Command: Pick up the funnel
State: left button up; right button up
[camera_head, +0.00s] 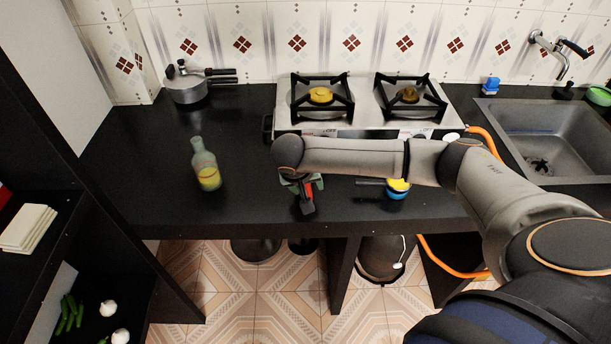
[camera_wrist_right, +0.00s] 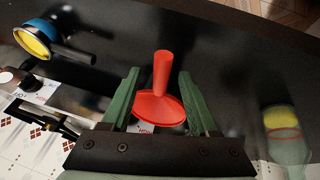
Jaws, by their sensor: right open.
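The red funnel (camera_wrist_right: 157,108) shows in the right wrist view with its narrow spout toward the top of the picture and its wide cone nearer my gripper. My right gripper (camera_wrist_right: 159,75) is open, with one green finger on each side of the funnel. Gaps show between the fingers and the spout; whether either touches the cone is unclear. In the head view a red part of the funnel (camera_head: 309,189) shows below my right wrist, near the counter's front edge, partly hidden by my gripper (camera_head: 303,183). My left gripper is in neither view.
A glass bottle (camera_head: 206,165) with yellow liquid stands to the left on the black counter (camera_head: 140,160). The stove (camera_head: 365,115) is behind, with a pot (camera_head: 187,88) at back left and a sink (camera_head: 545,125) at right.

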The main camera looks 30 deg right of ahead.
jog(key=shift+w+d+f, duration=0.1)
jog(key=shift+w+f, duration=0.05)
jog(key=shift+f, duration=0.25)
jog(key=shift+c, duration=0.3)
grip_shut()
